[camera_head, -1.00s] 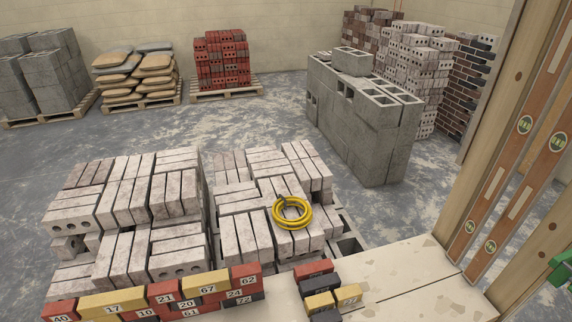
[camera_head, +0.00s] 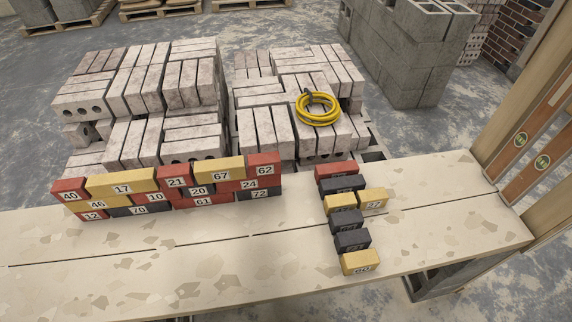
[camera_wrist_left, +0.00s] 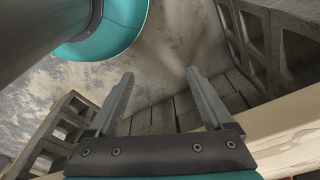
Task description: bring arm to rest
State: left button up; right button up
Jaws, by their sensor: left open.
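My left gripper (camera_wrist_left: 160,95) shows in the left wrist view. Its two grey fingers are apart with nothing between them, over the floor and some dark planks. It is not in the head view. My right gripper is not in any view. In the head view a low wall of numbered red, yellow and dark bricks (camera_head: 165,187) stands on the plank table (camera_head: 200,250). A column of loose red, dark and yellow bricks (camera_head: 346,222) lies to its right on the same table.
Stacks of pale bricks (camera_head: 145,80) stand behind the table, with a coiled yellow hose (camera_head: 317,108) on top. Grey blocks (camera_head: 405,55) stand at the back right. In the wrist view, hollow grey blocks (camera_wrist_left: 62,120) and the pale table edge (camera_wrist_left: 285,120) are close to the gripper.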

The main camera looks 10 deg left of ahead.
pick_arm(q)
jog(key=s+a+f+b, duration=0.1)
jog(key=s+f+b, duration=0.4)
jog(key=s+f, duration=0.4)
notch_tip(320, 180, down, 3)
jog(key=shift+s+a+f+g, duration=0.1)
jog(key=shift+s+a+g, duration=0.15)
jog(key=shift+a+g, duration=0.15)
